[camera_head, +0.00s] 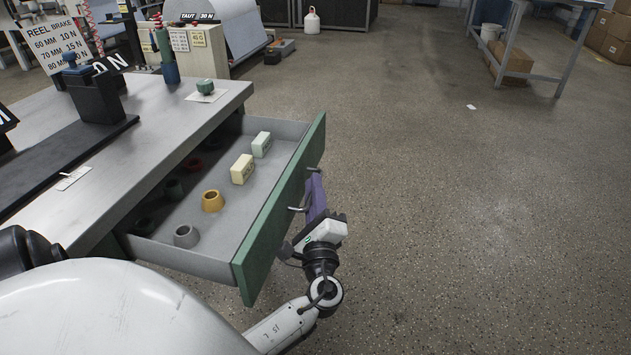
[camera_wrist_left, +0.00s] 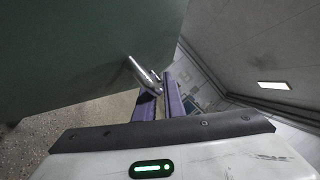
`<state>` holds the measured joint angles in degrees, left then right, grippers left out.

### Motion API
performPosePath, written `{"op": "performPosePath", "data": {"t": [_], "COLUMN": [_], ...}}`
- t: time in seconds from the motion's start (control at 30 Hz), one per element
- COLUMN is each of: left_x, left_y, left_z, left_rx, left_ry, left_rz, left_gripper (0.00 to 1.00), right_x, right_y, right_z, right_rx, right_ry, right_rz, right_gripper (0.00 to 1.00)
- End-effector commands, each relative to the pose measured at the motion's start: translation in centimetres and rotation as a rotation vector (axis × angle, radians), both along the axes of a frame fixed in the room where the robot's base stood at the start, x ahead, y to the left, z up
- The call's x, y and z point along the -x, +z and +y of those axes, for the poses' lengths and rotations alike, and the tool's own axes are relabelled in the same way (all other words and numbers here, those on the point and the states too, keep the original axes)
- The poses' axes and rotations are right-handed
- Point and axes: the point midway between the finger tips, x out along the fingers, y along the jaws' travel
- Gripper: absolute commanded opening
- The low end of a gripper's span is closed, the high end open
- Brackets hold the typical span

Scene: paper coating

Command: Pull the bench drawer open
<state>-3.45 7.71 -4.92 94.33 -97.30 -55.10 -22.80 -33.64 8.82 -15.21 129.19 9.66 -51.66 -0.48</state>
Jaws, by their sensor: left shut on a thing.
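The bench drawer (camera_head: 280,215) is pulled well out of the bench, and its green front faces right in the head view. The green front (camera_wrist_left: 80,50) also fills the upper left of the left wrist view. A metal bar handle (camera_head: 296,209) sticks out from the front; part of it is hidden by my gripper. It shows as a silver bar (camera_wrist_left: 141,72) in the left wrist view. My left gripper (camera_head: 312,193), with purple fingers, is shut on the handle. My right gripper is not in view.
Inside the drawer are a yellow block (camera_head: 242,169), a pale green block (camera_head: 262,144), a yellow ring-like piece (camera_head: 212,201), a grey one (camera_head: 186,236) and darker ones. The grey bench top (camera_head: 160,125) lies left. The speckled floor (camera_head: 460,200) right of the drawer is clear.

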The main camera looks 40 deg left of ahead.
Motion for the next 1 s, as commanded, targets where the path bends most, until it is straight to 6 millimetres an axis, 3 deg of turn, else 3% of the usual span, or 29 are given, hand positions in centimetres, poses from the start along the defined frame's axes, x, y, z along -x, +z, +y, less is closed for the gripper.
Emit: {"op": "performPosePath", "data": {"t": [0.1, 0.47, 1.0], "left_x": [0.0, 0.4, 6.2], "left_y": [-0.1, -0.3, -2.1], "left_z": [-0.1, -0.6, -7.2], "left_rx": [0.001, 0.001, 0.002], "left_ry": [0.001, 0.0, 0.0], "left_rz": [0.0, 0.002, 0.001], "left_gripper": [0.17, 0.17, 0.17], "right_x": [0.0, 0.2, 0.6], "right_y": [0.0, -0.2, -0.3], "right_z": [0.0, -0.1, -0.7], "right_rx": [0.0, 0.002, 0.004], "right_ry": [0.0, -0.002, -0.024], "right_rz": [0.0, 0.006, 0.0], "right_gripper": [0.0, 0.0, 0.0]}}
